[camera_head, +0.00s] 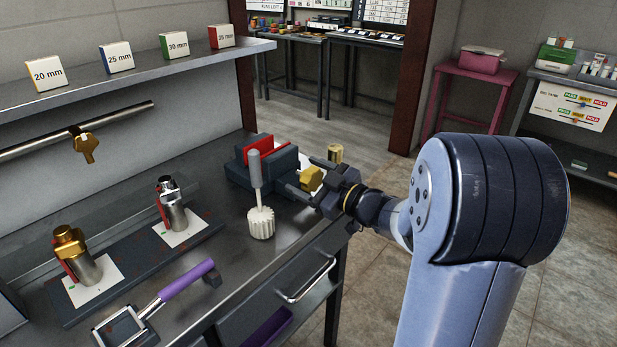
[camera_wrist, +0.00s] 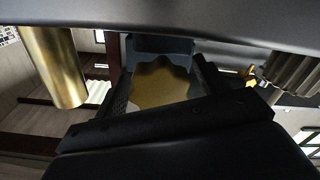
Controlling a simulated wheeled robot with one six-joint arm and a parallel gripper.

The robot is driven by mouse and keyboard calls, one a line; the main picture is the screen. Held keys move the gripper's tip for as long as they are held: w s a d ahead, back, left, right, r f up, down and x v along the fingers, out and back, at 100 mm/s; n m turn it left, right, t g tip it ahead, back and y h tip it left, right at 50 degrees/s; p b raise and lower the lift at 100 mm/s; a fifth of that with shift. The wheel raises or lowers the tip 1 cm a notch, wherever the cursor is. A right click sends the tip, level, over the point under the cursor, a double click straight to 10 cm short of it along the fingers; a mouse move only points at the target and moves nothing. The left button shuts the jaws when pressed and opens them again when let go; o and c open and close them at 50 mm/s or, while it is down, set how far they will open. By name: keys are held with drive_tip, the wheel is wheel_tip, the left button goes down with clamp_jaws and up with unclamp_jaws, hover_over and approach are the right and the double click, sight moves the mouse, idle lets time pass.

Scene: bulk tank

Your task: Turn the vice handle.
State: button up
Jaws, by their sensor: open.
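The vice (camera_head: 236,172) is a dark blue-grey block with red jaw faces (camera_head: 258,147), at the far right end of the workbench. Its handle is a yellow-gold scalloped knob (camera_head: 311,179) on the side facing my arm. My gripper (camera_head: 306,178) is open, with one finger on either side of the knob. In the wrist view the knob (camera_wrist: 163,85) fills most of the space between the two fingers. I cannot tell whether either finger touches it. The gripper body hides part of the knob.
A brass cylinder (camera_head: 335,153) stands just beyond my gripper. A white fluted piece (camera_head: 261,224) with a grey upright handle (camera_head: 255,170) stands close in front of the vice. A purple-handled tool (camera_head: 187,281) lies nearer. The tiled floor (camera_head: 370,260) right of the bench is open.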

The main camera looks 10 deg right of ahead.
drive_tip(key=v, duration=1.1)
drive_tip(key=shift+p, duration=0.4)
drive_tip(key=shift+w+a, duration=0.1)
